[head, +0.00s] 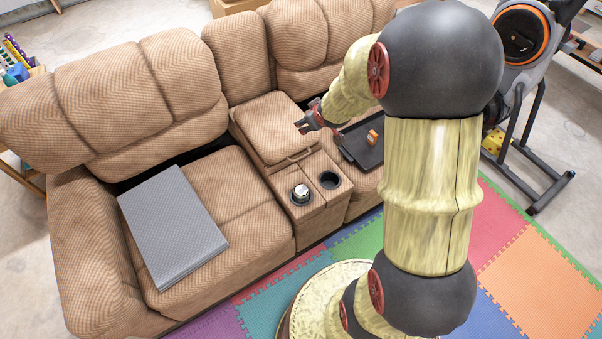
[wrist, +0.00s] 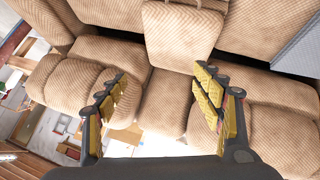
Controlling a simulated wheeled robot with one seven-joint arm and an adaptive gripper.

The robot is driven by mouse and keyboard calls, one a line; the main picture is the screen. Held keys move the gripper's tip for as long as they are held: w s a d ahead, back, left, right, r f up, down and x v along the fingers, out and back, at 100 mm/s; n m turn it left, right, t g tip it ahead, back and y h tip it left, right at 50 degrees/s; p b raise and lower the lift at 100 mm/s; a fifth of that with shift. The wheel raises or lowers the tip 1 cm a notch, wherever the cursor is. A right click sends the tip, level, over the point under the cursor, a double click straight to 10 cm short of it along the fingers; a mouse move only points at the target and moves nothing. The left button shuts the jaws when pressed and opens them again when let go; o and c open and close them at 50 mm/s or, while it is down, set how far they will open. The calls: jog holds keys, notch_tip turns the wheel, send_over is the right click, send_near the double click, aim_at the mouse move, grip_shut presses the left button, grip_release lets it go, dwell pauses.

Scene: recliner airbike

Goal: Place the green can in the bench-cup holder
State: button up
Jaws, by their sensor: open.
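The bench-cup holder is in the brown couch's centre console (head: 312,213), which has two round openings. The right opening (head: 329,180) looks empty. A small can-like object with a silver top (head: 301,192) stands upright in the left opening; its side is mostly hidden, so I cannot tell whether it is green. No clearly green can shows in either view. My gripper (head: 300,125) is open and empty, in front of the couch back and above the console's padded lid. In the wrist view my gripper (wrist: 158,88) has its yellow-padded fingers spread apart, with couch cushions behind.
A grey folded mat (head: 174,222) lies on the left seat. A dark tray (head: 358,150) with an orange item (head: 373,136) lies on the right seat, partly hidden by my arm. An exercise bike (head: 520,45) stands at the right. Coloured foam tiles (head: 540,285) cover the floor.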

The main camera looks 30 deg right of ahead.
jog(key=s+a+r+m+g, duration=0.1)
jog(key=s+a+r, duration=1.05)
jog(key=r, duration=0.35)
jog(key=s+a+r+y, duration=0.1)
jog(key=s+a+r, duration=0.1)
jog(key=s+a, duration=0.3)
jog(key=s+a+r+g+y, duration=0.1)
jog(key=s+a, duration=0.3)
jog(key=s, duration=0.8)
jog(key=shift+a+r+m+y, duration=0.3)
jog(key=shift+a+r+m, duration=0.1)
jog(key=shift+r, duration=0.25)
